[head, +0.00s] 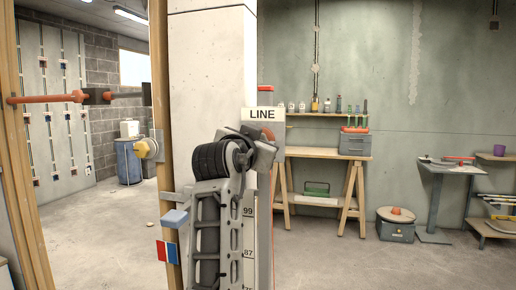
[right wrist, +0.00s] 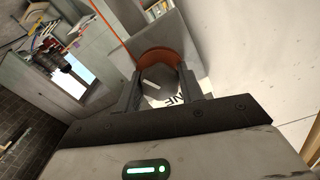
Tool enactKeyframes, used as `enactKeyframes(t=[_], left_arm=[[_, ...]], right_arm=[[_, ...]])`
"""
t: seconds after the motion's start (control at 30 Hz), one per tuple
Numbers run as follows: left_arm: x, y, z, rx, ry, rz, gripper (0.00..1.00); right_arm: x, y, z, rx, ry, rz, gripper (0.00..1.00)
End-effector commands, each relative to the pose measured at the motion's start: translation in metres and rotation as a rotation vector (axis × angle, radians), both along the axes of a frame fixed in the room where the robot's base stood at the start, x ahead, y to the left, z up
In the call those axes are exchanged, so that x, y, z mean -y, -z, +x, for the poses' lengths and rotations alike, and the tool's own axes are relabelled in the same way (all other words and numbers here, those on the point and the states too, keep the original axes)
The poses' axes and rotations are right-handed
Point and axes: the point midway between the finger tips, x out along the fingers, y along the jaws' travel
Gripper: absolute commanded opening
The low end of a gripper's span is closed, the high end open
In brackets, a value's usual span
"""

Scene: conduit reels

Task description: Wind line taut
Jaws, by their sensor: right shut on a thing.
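The reel labelled LINE stands at the middle in the head view, its white sign (head: 262,114) above it and a red part (head: 265,88) on top. The orange-red reel rim (right wrist: 160,57) shows in the right wrist view. My right gripper (right wrist: 159,80) is shut on a dark grey knob (right wrist: 160,82) at the reel's front, one finger on each side. A thin orange line (right wrist: 109,30) runs from the rim toward the upper left. A red line (head: 273,215) hangs down beside the numbered scale (head: 249,212) in the head view. My right arm hides most of the reel. My left gripper is not in view.
A workbench (head: 325,154) with a grey toolbox (head: 354,145) is behind to the right. The floor between is clear.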

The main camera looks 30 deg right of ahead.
Motion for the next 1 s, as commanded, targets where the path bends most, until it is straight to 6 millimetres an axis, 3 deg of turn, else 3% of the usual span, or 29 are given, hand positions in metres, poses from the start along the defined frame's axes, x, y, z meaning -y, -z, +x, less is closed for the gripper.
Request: enactKeyframes(t=[0.8, 0.83, 0.87, 0.9, 1.0], left_arm=[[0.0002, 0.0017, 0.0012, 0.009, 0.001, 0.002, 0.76], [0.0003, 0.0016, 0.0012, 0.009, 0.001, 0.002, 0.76], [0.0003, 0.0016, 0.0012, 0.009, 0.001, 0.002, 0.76], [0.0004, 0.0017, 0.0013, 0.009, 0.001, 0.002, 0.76], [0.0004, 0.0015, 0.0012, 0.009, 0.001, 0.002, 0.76]], right_arm=[[-0.0004, 0.0037, 0.0006, 0.079, 0.001, 0.082, 0.15], [-0.0003, 0.0037, 0.0005, 0.079, 0.001, 0.082, 0.46], [-0.0003, 0.0036, 0.0006, 0.079, 0.001, 0.082, 0.54], [-0.0003, 0.0032, 0.0005, 0.081, 0.001, 0.082, 0.59], [-0.0002, 0.0023, 0.0004, 0.083, 0.001, 0.079, 0.59]])
